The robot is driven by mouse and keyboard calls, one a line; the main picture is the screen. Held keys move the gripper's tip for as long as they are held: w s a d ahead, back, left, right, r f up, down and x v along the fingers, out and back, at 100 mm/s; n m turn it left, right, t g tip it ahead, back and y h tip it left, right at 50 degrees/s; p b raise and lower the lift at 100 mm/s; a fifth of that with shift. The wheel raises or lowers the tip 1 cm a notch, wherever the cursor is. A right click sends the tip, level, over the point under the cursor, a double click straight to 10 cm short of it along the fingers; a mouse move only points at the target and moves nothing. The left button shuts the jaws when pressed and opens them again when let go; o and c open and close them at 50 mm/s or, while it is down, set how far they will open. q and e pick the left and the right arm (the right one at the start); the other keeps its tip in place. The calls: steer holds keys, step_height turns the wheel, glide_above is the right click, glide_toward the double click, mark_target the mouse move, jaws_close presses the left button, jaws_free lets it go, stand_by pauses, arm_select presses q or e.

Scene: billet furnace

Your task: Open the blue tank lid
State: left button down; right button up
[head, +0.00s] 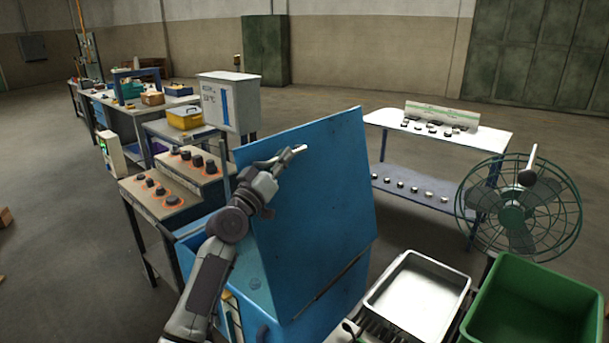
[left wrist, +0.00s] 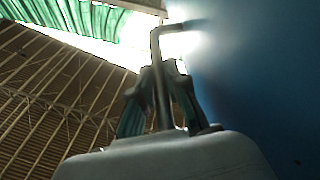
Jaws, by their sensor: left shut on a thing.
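The blue tank lid (head: 325,195) stands raised and steeply tilted over the blue tank (head: 262,296) in the head view. In the left wrist view the lid (left wrist: 265,70) fills the right side. My left gripper (head: 283,161) is at the upper left part of the lid's face. It is shut on the lid's bent metal handle (left wrist: 157,48), which runs between the fingers in the left wrist view. Part of the tank's opening shows below the lid, and the arm covers some of it. My right gripper is in neither view.
A metal tray (head: 418,290) and a green bin (head: 530,308) stand right of the tank. A green fan (head: 515,212) is behind them. A bench with dark parts (head: 170,190) stands close on the left. A white table (head: 450,145) is behind the lid.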

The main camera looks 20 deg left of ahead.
arm_select(q)
steer(key=shift+w+a+f+n, duration=0.15)
steer(key=shift+a, duration=0.25)
steer(key=shift+w+a+f+n, duration=0.1)
steer(key=shift+w+a+n, duration=0.05)
steer(key=shift+a, duration=0.25)
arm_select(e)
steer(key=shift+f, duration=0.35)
arm_select(q)
steer(key=c, duration=1.2)
jaws_free()
steer(key=shift+r, duration=0.1)
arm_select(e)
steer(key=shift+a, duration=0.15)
arm_select(q)
steer(key=shift+s, duration=0.1)
steer(key=shift+s+f, duration=0.2)
steer(key=shift+s, duration=0.1)
steer(key=v, duration=1.1)
steer(key=shift+s, duration=0.15)
